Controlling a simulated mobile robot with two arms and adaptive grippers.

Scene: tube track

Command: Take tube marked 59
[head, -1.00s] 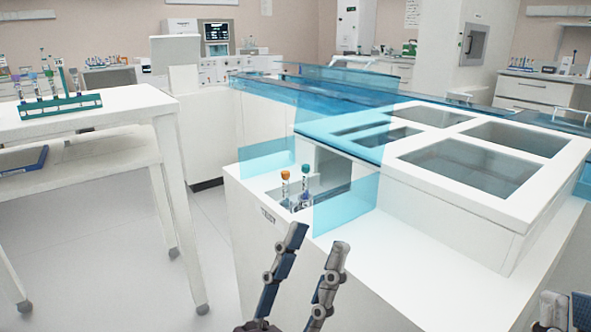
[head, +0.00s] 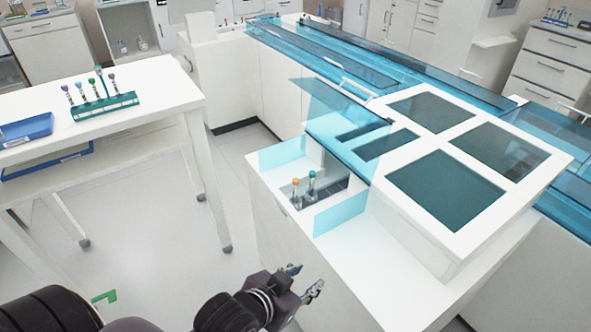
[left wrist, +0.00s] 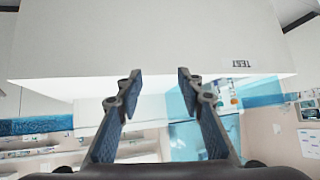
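Two upright tubes, one orange-capped (head: 295,190) and one teal-capped (head: 312,182), stand in the small recessed bay at the near left corner of the white machine. A green rack (head: 105,107) on the left table holds several tubes with purple, green and dark caps. No tube number is legible, so I cannot tell which is 59. My left gripper (head: 304,280) is in front of the machine's near side, below and apart from the bay tubes. It is open and empty in the left wrist view (left wrist: 160,78). My right gripper is out of view.
Clear blue panels (head: 340,206) stand beside the bay, and a blue-covered track runs to the back. A white frame with dark windows (head: 445,190) covers the machine top. A blue tray (head: 26,130) lies on the left table (head: 160,90). Open floor separates table and machine.

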